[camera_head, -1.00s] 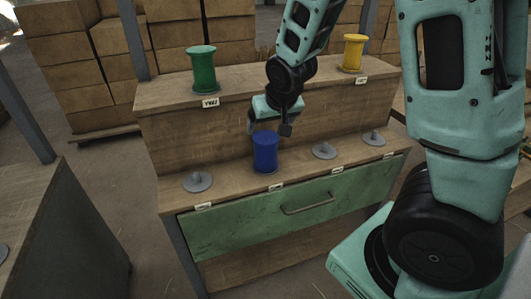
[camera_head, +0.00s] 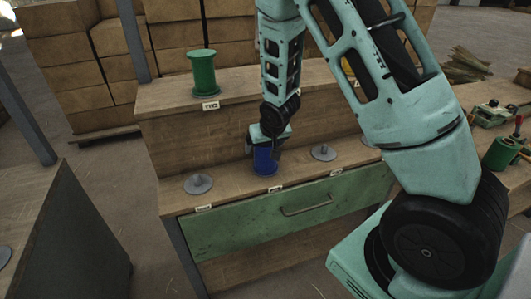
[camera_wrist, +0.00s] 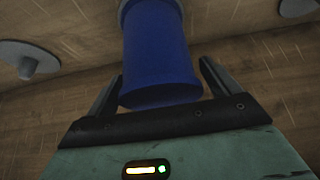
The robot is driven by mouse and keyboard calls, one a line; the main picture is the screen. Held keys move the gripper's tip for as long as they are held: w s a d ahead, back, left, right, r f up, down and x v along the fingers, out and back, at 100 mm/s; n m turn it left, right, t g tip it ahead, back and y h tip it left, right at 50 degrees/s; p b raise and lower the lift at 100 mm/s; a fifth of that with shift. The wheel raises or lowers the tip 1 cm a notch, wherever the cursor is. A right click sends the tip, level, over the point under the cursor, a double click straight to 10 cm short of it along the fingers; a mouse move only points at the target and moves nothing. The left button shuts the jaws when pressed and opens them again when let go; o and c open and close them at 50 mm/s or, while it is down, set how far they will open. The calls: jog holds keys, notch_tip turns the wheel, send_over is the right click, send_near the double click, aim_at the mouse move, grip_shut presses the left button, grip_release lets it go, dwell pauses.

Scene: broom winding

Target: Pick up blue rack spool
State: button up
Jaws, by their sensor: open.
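The blue spool (camera_head: 264,162) stands upright on the lower shelf of the wooden rack (camera_head: 185,143). In the wrist view the blue spool (camera_wrist: 157,55) fills the top middle, its near end between the two fingers. My gripper (camera_head: 266,143) is at the spool's upper part, with its fingers on either side. In the wrist view my gripper (camera_wrist: 160,88) is open, with a small gap visible beside the spool at the right finger. The far finger is partly hidden in the head view.
A green spool (camera_head: 203,73) stands on the upper shelf at left. A yellow spool (camera_head: 347,68) there is mostly hidden behind my arm. Empty grey pegs (camera_head: 198,184) and (camera_head: 323,153) flank the blue spool. A green drawer (camera_head: 290,205) is below. A cluttered bench is at right.

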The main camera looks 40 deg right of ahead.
jog(key=shift+w+f, duration=0.25)
jog(key=shift+f, duration=0.2)
jog(key=c, duration=1.1)
jog(key=shift+r, duration=0.1)
